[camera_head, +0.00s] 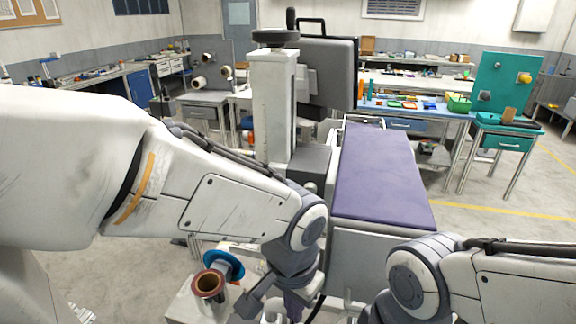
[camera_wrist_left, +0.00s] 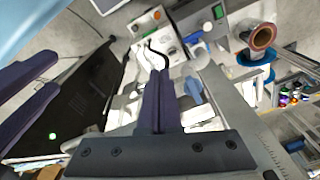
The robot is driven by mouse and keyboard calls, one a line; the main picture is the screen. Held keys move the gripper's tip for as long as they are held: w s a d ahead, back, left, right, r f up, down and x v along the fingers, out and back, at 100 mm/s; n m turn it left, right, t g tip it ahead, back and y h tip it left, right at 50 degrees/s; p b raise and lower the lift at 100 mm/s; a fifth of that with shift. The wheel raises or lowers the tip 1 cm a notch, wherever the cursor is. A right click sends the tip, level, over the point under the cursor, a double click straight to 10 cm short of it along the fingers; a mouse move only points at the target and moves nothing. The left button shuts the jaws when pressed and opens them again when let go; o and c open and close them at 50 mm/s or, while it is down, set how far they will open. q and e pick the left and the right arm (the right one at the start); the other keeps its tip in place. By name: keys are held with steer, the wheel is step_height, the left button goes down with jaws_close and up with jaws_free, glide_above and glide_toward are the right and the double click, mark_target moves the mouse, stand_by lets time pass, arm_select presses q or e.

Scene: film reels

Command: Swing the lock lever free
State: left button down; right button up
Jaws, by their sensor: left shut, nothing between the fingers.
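My left gripper (camera_head: 290,305) is low in the head view, pointing down, its tips cut off by the lower edge. In the left wrist view its dark fingers (camera_wrist_left: 159,85) are together with nothing between them. Their tips lie over pale parts of the machine, near a thin black curved line (camera_wrist_left: 152,55). A blue handle-like part (camera_wrist_left: 196,48) is up and right of the tips, apart from them. I cannot tell which part is the lock lever. Two dark purple prongs (camera_wrist_left: 32,95) at the left edge look like my right gripper; its jaw state is unclear.
A copper-coloured reel core (camera_head: 208,284) with a blue flange (camera_head: 224,265) stands left of my left gripper; the core also shows in the wrist view (camera_wrist_left: 263,37). A purple-topped bench (camera_head: 380,180) runs back at the centre. A white column (camera_head: 272,110) stands behind my left arm.

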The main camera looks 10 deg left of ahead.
arm_select(q)
steer(key=w+a+r+n+t+y+p, duration=0.1)
steer(key=w+a+r+n+y+p, duration=0.15)
steer(key=w+r, duration=0.3)
steer(key=w+a+r+n+y+p, duration=0.1)
steer(key=w+r+p, duration=0.3)
steer(key=r, duration=0.2)
steer(key=w+d+r+n+t+y, duration=0.2)
steer(key=w+d+r+t+y, duration=0.1)
steer(key=r, duration=0.7)
steer(key=p+x, duration=0.2)
steer(key=x, duration=0.7)
steer(key=shift+f, duration=0.45)
arm_select(e)
step_height(320, 180, up, 11)
arm_select(q)
steer(key=shift+s+d+h, duration=0.1)
steer(key=shift+d+h, duration=0.1)
steer(key=shift+h, duration=0.15)
arm_select(e)
steer(key=shift+a+f, duration=0.1)
